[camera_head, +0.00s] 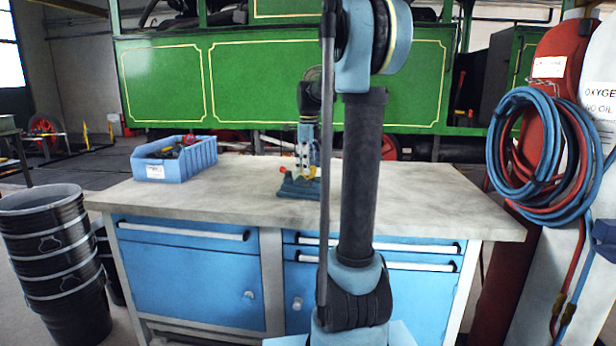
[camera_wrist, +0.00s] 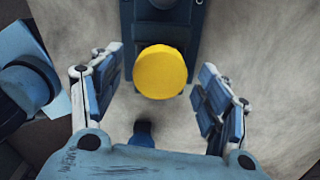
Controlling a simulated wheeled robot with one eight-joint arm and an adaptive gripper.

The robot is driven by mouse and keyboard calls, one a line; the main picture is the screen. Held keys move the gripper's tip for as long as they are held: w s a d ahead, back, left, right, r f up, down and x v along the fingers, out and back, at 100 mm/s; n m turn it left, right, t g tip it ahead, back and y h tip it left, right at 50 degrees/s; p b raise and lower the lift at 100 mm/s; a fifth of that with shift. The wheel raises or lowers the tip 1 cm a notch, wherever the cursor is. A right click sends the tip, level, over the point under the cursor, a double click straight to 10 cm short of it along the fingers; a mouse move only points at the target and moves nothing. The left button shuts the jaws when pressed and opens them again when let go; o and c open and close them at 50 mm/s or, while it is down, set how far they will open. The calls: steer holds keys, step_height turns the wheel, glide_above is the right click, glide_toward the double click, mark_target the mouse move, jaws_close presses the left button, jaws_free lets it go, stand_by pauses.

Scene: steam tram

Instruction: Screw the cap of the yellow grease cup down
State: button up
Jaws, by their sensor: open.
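The yellow grease cup's round cap (camera_wrist: 161,72) shows from above in the wrist view, on a dark blue-grey fixture (camera_wrist: 190,15). My gripper (camera_wrist: 161,80) is open, with one finger on each side of the cap and a visible gap on both sides. In the head view my gripper (camera_head: 307,152) points down over the fixture (camera_head: 298,188) on the workbench. A bit of yellow (camera_head: 313,171) shows just below the fingers there. The cup's body under the cap is hidden.
A red knob-like part (camera_head: 285,169) sits on the fixture's left. A blue bin (camera_head: 175,160) with parts stands at the bench's (camera_head: 430,205) left. Black buckets (camera_head: 48,250) stand left of the bench. Hoses (camera_head: 540,150) and gas cylinders are at right. The bench top's right side is clear.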

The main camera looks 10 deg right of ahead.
steer(key=shift+o, duration=0.8)
steer(key=shift+r, duration=2.5)
steer(key=c, duration=0.4)
step_height(320, 180, up, 4)
steer(key=shift+f, duration=1.8)
